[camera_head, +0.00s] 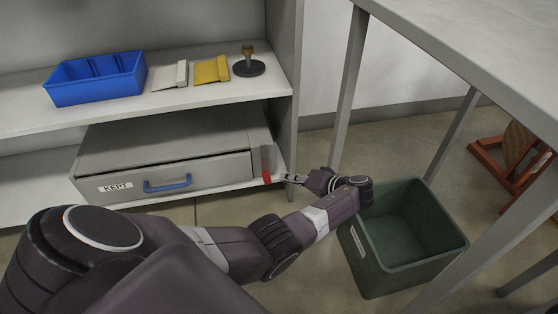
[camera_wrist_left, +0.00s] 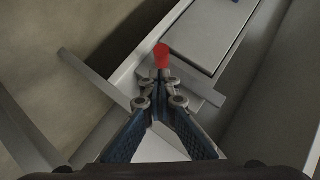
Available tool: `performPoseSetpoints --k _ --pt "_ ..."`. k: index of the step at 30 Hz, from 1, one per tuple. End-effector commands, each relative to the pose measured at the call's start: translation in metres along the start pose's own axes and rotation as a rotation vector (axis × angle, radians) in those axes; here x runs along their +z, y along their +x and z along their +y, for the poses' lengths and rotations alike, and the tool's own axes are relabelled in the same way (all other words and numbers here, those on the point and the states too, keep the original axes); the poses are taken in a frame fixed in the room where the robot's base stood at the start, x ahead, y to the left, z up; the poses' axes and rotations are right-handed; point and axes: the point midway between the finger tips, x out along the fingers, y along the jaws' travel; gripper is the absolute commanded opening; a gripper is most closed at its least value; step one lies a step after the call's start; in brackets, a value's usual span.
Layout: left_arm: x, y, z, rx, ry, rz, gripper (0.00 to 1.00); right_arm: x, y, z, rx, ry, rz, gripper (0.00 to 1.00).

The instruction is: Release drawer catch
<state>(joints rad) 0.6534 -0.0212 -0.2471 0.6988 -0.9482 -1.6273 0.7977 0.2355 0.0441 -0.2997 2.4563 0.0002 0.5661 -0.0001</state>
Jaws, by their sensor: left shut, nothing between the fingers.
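A grey drawer unit marked KEPT (camera_head: 205,176) sits on the lower shelf, with a blue handle (camera_head: 167,184) on its front. The drawer looks shut. The catch, a grey piece with a red tip (camera_head: 267,177), is at the drawer's right end. My left gripper (camera_head: 286,178) is shut and empty just right of the red tip. In the left wrist view the red tip (camera_wrist_left: 161,56) is just beyond my closed fingertips (camera_wrist_left: 160,78). I cannot tell whether they touch. My right gripper is not in view.
A blue tray (camera_head: 95,93), a pale folder (camera_head: 170,76), a yellow folder (camera_head: 211,70) and a stamp (camera_head: 248,68) stand on the upper shelf. A shelf side panel (camera_head: 285,70) is close to my left gripper. A green bin (camera_head: 430,255) stands below my wrist.

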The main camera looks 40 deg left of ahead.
Motion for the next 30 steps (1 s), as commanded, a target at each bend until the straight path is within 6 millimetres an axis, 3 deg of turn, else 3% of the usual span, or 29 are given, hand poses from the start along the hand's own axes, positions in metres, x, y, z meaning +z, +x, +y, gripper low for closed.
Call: performPoseSetpoints --k 6,12,30 --pt "-0.001 -0.048 0.001 0.003 0.000 0.002 0.00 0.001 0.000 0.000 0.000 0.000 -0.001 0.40" --pt "0.000 -0.071 0.000 0.001 -0.001 0.000 0.00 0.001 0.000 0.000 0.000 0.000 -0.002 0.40" --pt "0.000 -0.076 -0.001 -0.001 0.000 0.000 0.00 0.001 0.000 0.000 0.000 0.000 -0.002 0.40"
